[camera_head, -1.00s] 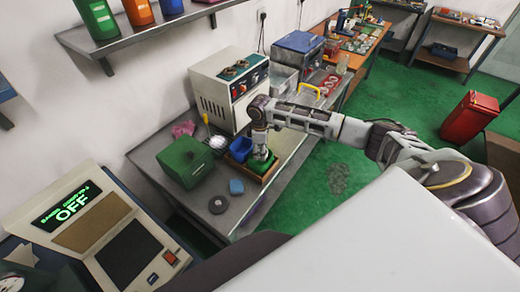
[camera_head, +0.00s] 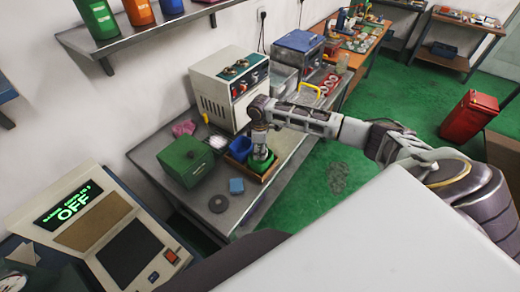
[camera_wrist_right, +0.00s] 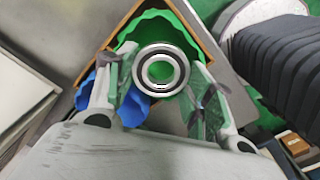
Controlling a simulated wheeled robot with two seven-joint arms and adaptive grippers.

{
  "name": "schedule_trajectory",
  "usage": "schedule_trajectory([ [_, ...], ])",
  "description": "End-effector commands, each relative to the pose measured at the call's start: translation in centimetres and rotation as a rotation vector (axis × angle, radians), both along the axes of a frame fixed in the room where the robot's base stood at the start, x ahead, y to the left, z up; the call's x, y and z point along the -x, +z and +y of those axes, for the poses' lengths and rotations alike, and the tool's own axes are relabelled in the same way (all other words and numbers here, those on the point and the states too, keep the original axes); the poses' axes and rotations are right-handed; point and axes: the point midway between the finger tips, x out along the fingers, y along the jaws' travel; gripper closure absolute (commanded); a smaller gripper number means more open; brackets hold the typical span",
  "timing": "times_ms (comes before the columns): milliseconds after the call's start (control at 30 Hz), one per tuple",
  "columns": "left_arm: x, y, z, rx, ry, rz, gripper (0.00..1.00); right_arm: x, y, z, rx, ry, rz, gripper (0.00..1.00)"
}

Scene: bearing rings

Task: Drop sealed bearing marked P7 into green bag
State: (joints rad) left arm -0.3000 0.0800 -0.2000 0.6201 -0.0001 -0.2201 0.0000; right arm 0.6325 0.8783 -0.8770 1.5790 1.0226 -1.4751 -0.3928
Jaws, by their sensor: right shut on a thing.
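My right gripper (camera_head: 260,153) is over the green bag (camera_head: 265,166) at the front of a wooden tray. In the right wrist view, its fingers (camera_wrist_right: 160,72) are shut on a bearing ring (camera_wrist_right: 147,58). The ring shows a metal outer race, a dark band and a hole with green behind it. The open mouth of the green bag (camera_wrist_right: 165,27) lies around and behind the ring. The bearing appears above the bag, but its exact height is unclear. No P7 marking is legible. My left gripper is not in view.
A blue bag (camera_head: 240,147) stands beside the green one in the wooden tray (camera_head: 273,172). A green box (camera_head: 186,160), a blue block (camera_head: 236,186) and a dark disc (camera_head: 218,203) are on the bench nearby. A beige machine (camera_head: 228,92) stands behind.

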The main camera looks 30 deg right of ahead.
Motion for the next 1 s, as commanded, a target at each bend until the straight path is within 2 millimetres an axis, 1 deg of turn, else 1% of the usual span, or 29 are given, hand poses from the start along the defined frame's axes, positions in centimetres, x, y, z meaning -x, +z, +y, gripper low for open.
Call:
schedule_trajectory([
  [1000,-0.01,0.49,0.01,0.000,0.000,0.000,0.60,-0.02,-0.65,0.04,0.000,0.000,-0.001,0.70],
])
